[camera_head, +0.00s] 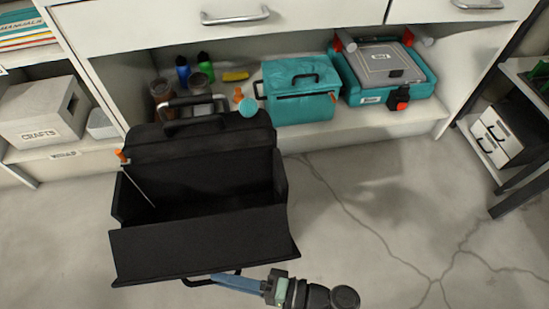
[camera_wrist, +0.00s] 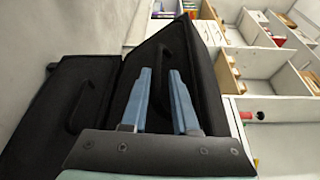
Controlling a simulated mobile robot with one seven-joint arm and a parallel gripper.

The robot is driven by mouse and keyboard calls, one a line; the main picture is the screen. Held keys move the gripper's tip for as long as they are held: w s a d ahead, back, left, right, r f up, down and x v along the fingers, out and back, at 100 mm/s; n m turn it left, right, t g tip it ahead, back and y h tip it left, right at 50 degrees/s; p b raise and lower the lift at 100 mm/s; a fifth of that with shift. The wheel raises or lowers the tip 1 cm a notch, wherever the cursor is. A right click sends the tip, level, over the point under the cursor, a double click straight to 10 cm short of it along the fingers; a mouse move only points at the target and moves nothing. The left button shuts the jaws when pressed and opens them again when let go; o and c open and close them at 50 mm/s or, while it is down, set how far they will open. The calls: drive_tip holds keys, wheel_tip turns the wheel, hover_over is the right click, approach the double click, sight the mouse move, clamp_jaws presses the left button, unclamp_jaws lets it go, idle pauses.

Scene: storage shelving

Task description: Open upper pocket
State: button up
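A black tool bag (camera_head: 200,180) stands on the floor in front of the shelving. Its top is open and shows a dark inside. Its back panel stands upright with a handle (camera_head: 192,102) on top. Its front panel (camera_head: 205,245) slopes toward me, with a dark handle (camera_head: 212,278) at the lower edge. My gripper (camera_head: 228,283) is at this lower handle. In the wrist view my gripper (camera_wrist: 160,72) has its two blue fingers apart, in front of a black bag panel with a dark handle (camera_wrist: 165,50) near the fingertips. I cannot tell whether they touch.
A teal case (camera_head: 300,90) and a teal toolbox (camera_head: 385,75) sit on the low shelf behind the bag, beside several bottles (camera_head: 195,72). A crafts box (camera_head: 42,110) is at the left. A dark-framed rack (camera_head: 510,125) stands at the right. Floor (camera_head: 380,220) right of the bag is clear.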

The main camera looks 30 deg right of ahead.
drive_tip(key=p+v, duration=0.2)
drive_tip(key=v, duration=0.8)
drive_tip(key=shift+s+d, duration=0.15)
drive_tip(key=shift+d, duration=0.05)
